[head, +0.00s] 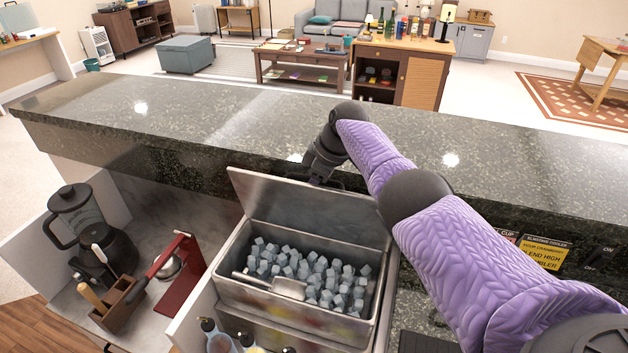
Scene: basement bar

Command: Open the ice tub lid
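The metal ice tub (285,315) is set in the work area behind the bar counter. Its lid (300,212) stands raised along the tub's far side, tilted up. The tub is open and shows bluish ice cubes (318,270) and a metal scoop (278,285) inside. My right gripper (320,172) is at the top edge of the raised lid, by its dark handle (335,183). Its fingers are dark and partly hidden, so I cannot tell whether they grip the handle. My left gripper is not in view.
The dark stone counter (200,115) runs just beyond the lid. A blender (78,215), a wooden caddy (118,303) and a red stand (185,280) are left of the tub. Bottles (218,338) stand in front of it.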

